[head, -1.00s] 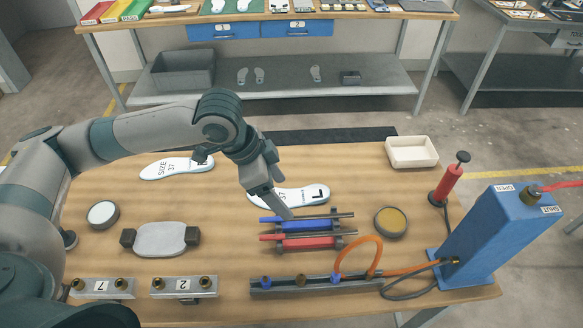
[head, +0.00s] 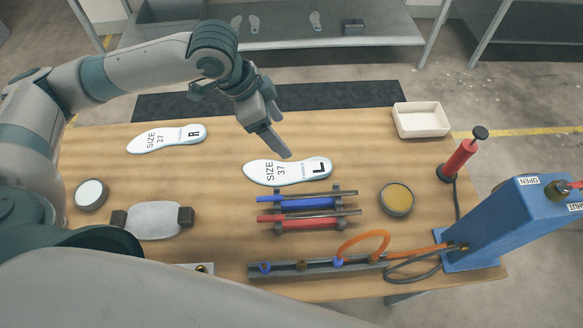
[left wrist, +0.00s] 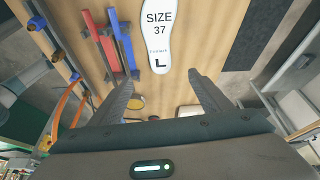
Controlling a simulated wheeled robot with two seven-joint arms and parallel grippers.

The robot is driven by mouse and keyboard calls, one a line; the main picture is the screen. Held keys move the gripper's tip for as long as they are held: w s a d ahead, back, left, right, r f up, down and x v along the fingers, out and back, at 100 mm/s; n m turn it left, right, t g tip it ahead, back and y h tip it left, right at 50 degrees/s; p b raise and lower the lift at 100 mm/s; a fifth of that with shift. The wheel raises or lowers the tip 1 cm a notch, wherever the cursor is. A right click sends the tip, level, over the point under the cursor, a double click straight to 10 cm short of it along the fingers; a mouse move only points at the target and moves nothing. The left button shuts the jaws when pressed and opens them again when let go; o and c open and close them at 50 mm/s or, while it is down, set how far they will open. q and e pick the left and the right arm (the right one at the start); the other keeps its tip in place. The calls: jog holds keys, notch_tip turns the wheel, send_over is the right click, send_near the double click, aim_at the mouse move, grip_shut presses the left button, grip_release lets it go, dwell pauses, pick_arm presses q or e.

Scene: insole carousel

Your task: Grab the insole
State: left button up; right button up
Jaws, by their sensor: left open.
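Two white insoles marked SIZE 37 lie flat on the wooden table. The L insole (head: 288,171) is near the middle and the R insole (head: 167,138) is to its left. My left gripper (head: 284,153) is above the table at the far edge of the L insole in the head view. Its jaws are open and empty. In the left wrist view the L insole (left wrist: 157,35) lies ahead of the two spread fingers (left wrist: 160,92), with its L end nearest them. My right gripper does not show.
A rack with blue and red bars (head: 310,213) stands just in front of the L insole. A round tin (head: 397,199), an empty white tray (head: 420,120), a red pump (head: 460,158) and a blue box (head: 505,222) are to the right. A grey pad (head: 153,221) is front left.

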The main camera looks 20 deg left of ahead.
pick_arm(q)
jog(key=p, duration=0.3)
send_near(311, 169)
jog(key=shift+a+f, duration=0.2)
jog(key=shift+f, duration=0.15)
jog(key=shift+w+d+f, duration=0.1)
jog(key=shift+w+f, duration=0.05)
jog(key=shift+f, duration=0.25)
jog(key=shift+d+f+p, duration=0.3)
jog(key=shift+f+p, duration=0.1)
jog(key=shift+p, duration=0.35)
jog(key=p+x, duration=0.1)
jog(key=x, duration=0.2)
jog(key=shift+d, duration=0.2)
jog(key=shift+w+d+f+p, duration=0.15)
jog(key=shift+f+p, duration=0.2)
jog(key=shift+f, duration=0.2)
jog(key=shift+c, duration=0.6)
